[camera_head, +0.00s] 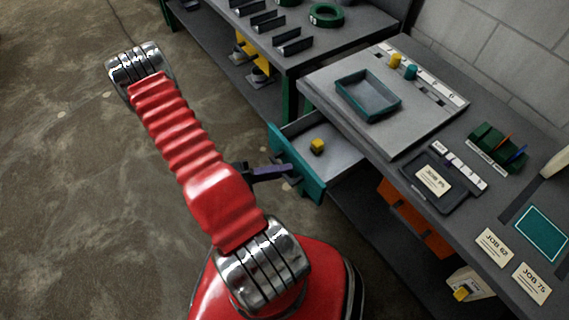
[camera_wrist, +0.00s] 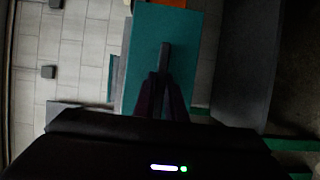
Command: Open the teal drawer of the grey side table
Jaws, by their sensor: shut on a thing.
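The teal drawer (camera_head: 296,163) of the grey side table (camera_head: 366,105) stands pulled out, and its grey inside shows. A small yellow block (camera_head: 317,146) lies in it. My gripper (camera_head: 288,169) is at the outer side of the teal front, its dark fingers shut on the drawer's handle. In the wrist view the teal front (camera_wrist: 160,35) fills the middle, and the fingers (camera_wrist: 164,85) close around the dark bar handle (camera_wrist: 165,55). In the head view the handle is mostly hidden by the fingers.
On the side table are a teal tray (camera_head: 368,94), a yellow and a teal piece, a dark green holder (camera_head: 498,148) and job cards (camera_head: 495,246). An orange panel (camera_head: 415,218) sits below the top. Another bench (camera_head: 285,40) stands behind. Open floor lies left.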

